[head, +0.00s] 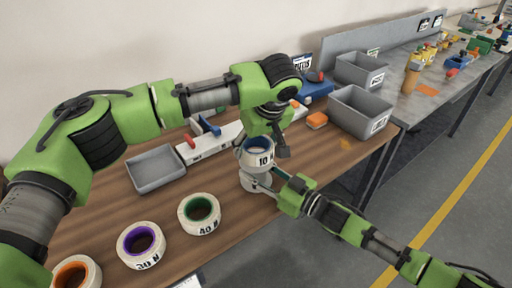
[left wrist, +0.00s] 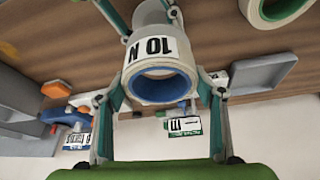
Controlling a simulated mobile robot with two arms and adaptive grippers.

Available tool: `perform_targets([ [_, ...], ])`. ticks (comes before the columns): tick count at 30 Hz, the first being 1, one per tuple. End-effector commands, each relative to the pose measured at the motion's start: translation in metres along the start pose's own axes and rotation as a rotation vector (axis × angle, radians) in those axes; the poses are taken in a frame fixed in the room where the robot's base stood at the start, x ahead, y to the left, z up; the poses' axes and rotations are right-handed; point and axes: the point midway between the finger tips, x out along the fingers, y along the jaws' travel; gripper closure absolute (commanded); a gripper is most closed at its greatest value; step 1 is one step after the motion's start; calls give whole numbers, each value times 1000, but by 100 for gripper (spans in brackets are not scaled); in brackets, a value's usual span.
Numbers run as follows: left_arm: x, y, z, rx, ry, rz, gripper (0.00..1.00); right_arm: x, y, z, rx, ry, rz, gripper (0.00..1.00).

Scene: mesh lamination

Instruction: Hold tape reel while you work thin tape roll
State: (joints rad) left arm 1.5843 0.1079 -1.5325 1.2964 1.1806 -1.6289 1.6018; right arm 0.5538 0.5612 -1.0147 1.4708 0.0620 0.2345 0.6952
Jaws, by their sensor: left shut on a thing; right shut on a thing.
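A thin white tape roll (head: 262,159) with a blue core and a "10 N" label is between the fingers of my left gripper (head: 262,143), which is shut on it from above. In the left wrist view the roll (left wrist: 160,54) sits between both fingers of the left gripper (left wrist: 160,88). Just below it is a white, round reel-like piece (head: 254,182), also partly seen in the left wrist view (left wrist: 150,14). My right gripper (head: 277,178) comes in from the right and is shut on this lower piece. Whether roll and lower piece touch is hard to tell.
Rolls with green (head: 199,213), purple (head: 141,244) and orange (head: 76,273) cores lie on the wooden table (head: 110,205) at left. A grey tray (head: 156,169) and grey bins (head: 361,111) stand farther back. An orange block (head: 317,120) lies near the bins.

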Motion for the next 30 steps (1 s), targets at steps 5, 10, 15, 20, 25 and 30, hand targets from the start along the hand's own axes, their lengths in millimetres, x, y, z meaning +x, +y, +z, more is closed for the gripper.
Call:
perform_targets([
  [5, -6, 0, -3, 0, 1, 1, 67, 0, 1, 0, -1, -1, 1, 100],
  [10, -11, 0, -5, -1, 1, 1, 67, 0, 1, 0, -1, -1, 1, 100],
  [15, -16, 0, -7, -1, 2, 1, 67, 0, 1, 0, -1, -1, 1, 100],
  [20, -28, 0, -12, -1, 2, 1, 67, 0, 1, 0, -1, -1, 1, 100],
  [25, -41, 0, -17, -1, 2, 1, 67, 0, 1, 0, -1, -1, 1, 100],
  [30, -50, 0, -21, -1, 2, 1, 67, 0, 1, 0, -1, -1, 1, 100],
])
